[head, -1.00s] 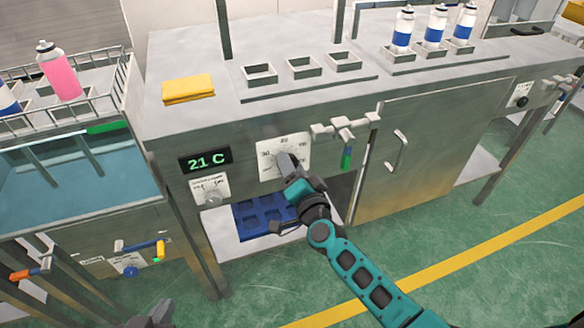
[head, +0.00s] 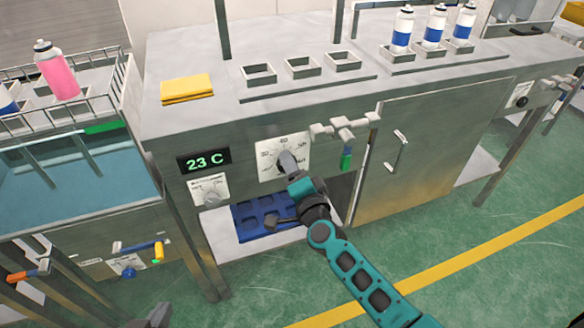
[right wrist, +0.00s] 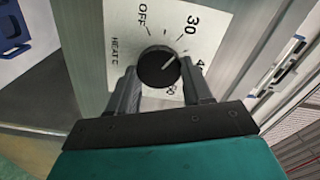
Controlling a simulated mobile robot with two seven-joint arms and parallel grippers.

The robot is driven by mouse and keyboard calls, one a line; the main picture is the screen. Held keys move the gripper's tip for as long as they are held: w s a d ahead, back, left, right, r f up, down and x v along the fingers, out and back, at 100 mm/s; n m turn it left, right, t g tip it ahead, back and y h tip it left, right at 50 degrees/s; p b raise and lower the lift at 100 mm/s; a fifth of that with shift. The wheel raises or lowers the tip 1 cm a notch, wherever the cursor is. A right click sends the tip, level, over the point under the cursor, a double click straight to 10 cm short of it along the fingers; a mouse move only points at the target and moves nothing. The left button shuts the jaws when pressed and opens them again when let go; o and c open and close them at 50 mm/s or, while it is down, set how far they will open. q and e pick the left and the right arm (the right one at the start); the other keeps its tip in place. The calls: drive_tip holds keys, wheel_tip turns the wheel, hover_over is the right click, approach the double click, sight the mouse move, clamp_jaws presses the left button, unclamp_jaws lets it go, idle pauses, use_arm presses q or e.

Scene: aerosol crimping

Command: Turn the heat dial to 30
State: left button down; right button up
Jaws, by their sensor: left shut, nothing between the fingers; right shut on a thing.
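The heat dial is a black knob (right wrist: 158,67) on a white plate (head: 283,150) on the steel bench front. In the right wrist view the plate shows OFF, 30 and 40. The knob's white pointer line points up and right, between 30 and 40. My right gripper (head: 288,165) is at the plate, its two fingers (right wrist: 160,85) either side of the knob and shut on it. The green display (head: 204,160) left of the plate reads 23 C. My left gripper (head: 158,314) shows only partly at the bottom edge, shut and empty, away from the dial.
A second, smaller dial plate (head: 209,190) sits under the display. A blue tray (head: 262,216) lies on the shelf below. A yellow cloth (head: 187,89) lies on the bench top.

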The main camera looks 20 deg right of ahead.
use_arm(q)
drive_tip(key=shift+d, duration=0.15)
use_arm(e)
drive_tip(key=o, duration=1)
drive_tip(key=shift+o, duration=0.2)
drive_tip(key=shift+s, duration=0.1)
use_arm(q)
drive_tip(key=shift+s+r+p, duration=0.1)
drive_tip(key=shift+r+p, duration=0.65)
drive_tip(key=shift+r, duration=0.05)
use_arm(e)
drive_tip(key=s, duration=1.2)
drive_tip(key=shift+s+d, duration=0.2)
drive_tip(key=shift+s, duration=0.2)
use_arm(q)
drive_tip(key=s+a+r+y+p, duration=0.1)
drive_tip(key=a+r+p, duration=0.2)
drive_tip(key=p, duration=0.7)
wheel_tip(320, 180, up, 3)
drive_tip(key=shift+s+a+f, duration=0.15)
drive_tip(key=shift+s+f, duration=0.05)
drive_tip(key=shift+s, duration=0.05)
use_arm(e)
drive_tip(key=s+r+n+g+y, duration=0.1)
drive_tip(key=s+n+g, duration=0.6)
drive_tip(key=n, duration=0.9)
drive_tip(key=s+d, duration=0.1)
drive_tip(key=s, duration=0.2)
drive_tip(key=shift+s+y, duration=0.3)
drive_tip(key=shift+y, duration=0.1)
